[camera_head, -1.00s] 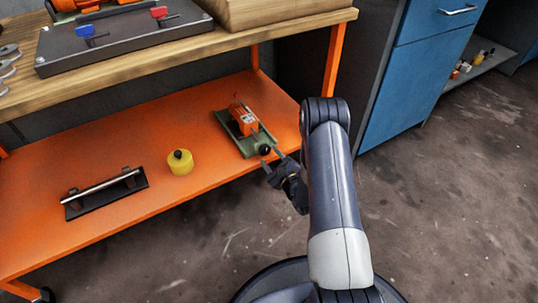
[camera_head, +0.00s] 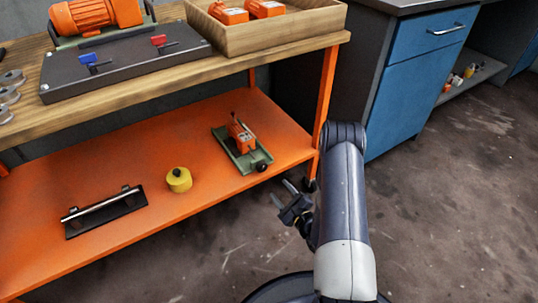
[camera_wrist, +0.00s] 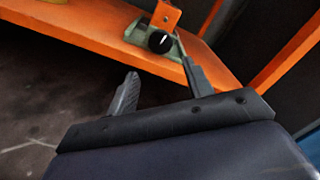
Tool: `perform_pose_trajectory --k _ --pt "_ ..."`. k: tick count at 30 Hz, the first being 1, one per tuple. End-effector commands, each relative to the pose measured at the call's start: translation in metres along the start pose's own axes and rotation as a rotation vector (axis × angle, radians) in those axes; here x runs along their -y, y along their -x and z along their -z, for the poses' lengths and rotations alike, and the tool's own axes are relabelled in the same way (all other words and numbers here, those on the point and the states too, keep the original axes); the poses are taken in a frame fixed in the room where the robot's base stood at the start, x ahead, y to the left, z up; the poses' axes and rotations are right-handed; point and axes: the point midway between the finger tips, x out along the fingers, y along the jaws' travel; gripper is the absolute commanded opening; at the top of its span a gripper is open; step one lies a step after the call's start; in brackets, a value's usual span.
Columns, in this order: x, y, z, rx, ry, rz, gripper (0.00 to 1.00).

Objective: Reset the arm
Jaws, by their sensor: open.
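My gripper (camera_head: 283,192) is open and empty. In the head view it hangs over the floor just in front of the orange lower shelf, close to the shelf's right front edge. In the wrist view its two fingers (camera_wrist: 160,88) stand wide apart with nothing between them. My arm bends at an elbow near the right front leg of the bench. An orange device on a green base (camera_head: 241,148) with a black knob sits on the lower shelf behind the gripper, apart from it. The device's black knob (camera_wrist: 160,41) also shows in the wrist view.
The orange lower shelf (camera_head: 120,165) also holds a yellow round piece (camera_head: 179,179) and a black plate with a metal bar (camera_head: 105,211). The wooden benchtop (camera_head: 40,117) carries a dark fixture and a wooden tray (camera_head: 300,34). Blue cabinet (camera_head: 412,85) behind right; right floor is clear.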

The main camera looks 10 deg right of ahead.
Motion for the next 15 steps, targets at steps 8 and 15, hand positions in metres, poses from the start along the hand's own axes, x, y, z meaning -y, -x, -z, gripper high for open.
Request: perform_pose_trajectory --k 8,15 --pt "-0.002 -0.039 0.001 0.006 0.004 -0.001 0.49" --pt "-0.002 -0.084 0.001 0.006 0.003 0.001 0.49"
